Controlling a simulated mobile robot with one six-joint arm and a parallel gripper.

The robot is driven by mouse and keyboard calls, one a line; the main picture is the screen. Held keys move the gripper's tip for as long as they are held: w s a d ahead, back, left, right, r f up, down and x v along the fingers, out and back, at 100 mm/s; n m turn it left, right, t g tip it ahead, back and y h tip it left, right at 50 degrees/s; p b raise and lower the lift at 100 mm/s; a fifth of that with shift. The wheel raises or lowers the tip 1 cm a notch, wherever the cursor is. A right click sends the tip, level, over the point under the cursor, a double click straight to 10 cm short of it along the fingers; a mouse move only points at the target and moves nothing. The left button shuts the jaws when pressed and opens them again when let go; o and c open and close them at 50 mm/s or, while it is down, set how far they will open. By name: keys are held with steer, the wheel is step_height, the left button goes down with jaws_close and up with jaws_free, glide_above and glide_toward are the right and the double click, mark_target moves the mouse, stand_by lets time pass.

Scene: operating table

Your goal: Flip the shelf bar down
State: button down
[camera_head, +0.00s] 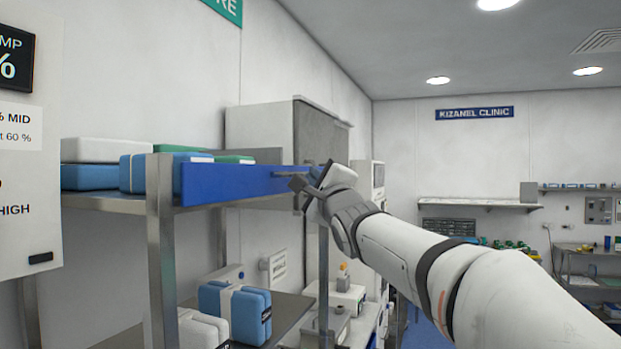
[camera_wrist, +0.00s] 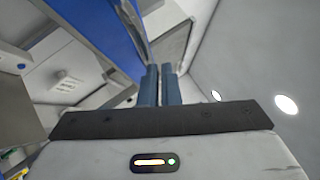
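The shelf bar (camera_head: 240,183) is a long blue panel along the front of the upper shelf (camera_head: 105,203). It stands upright, with its face outward. My gripper (camera_head: 303,187) is at the bar's right end in the head view. In the wrist view, the blue bar (camera_wrist: 98,28) runs down from the top left towards my gripper (camera_wrist: 160,85). The two fingers lie side by side with only a thin gap, and the bar is beside them on the left. I see nothing clearly held between them. Whether the fingertips touch the bar is unclear.
Blue and white packs (camera_head: 136,173) lie on the shelf behind the bar. A metal post (camera_head: 160,260) supports the shelf's near corner. More packs (camera_head: 235,312) sit on the lower shelf. A grey cabinet (camera_head: 262,130) is on the wall behind. The space right of the shelf is open.

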steer(key=shift+s+r, duration=0.1)
steer(key=shift+r, duration=0.15)
